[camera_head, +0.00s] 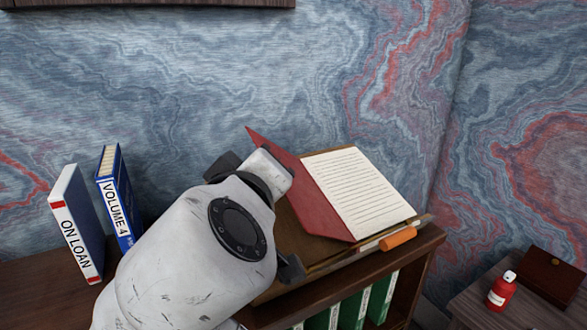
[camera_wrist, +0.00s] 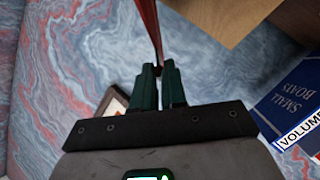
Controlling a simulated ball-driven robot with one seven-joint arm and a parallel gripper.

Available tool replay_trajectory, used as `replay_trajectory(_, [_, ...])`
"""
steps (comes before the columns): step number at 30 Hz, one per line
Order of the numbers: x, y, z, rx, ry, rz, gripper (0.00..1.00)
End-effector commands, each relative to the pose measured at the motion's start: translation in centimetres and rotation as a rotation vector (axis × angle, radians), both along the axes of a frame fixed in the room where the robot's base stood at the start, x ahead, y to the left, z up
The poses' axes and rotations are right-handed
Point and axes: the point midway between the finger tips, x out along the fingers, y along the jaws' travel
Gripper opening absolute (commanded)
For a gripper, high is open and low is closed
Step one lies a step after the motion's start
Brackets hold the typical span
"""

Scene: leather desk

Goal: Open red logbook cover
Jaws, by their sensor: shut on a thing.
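The red logbook cover (camera_head: 307,192) stands raised at a slant over the left part of the book in the head view. The lined white page (camera_head: 358,191) shows to its right. In the wrist view the cover (camera_wrist: 150,28) is seen nearly edge-on, running up from between the fingertips. My gripper (camera_wrist: 160,70) is shut on the cover's edge. In the head view my white arm and wrist hide the fingers and the cover's lower left part.
An orange cylinder (camera_head: 398,238) lies on the ledge below the page. Two blue volumes, ON LOAN (camera_head: 78,223) and VOLUME 4 (camera_head: 117,197), stand at left. Green books (camera_head: 355,307) fill the shelf below. A red bottle (camera_head: 501,291) and a brown box (camera_head: 549,276) sit at lower right.

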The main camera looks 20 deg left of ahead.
Motion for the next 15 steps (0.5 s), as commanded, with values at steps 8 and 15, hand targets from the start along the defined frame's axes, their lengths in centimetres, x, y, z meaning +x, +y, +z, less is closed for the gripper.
replay_trajectory(8, [-1.3, 2.9, -5.0, -0.149, -0.186, -0.09, 0.0])
replay_trajectory(15, [-1.7, 4.5, -7.7, -0.18, -0.233, -0.112, 0.0])
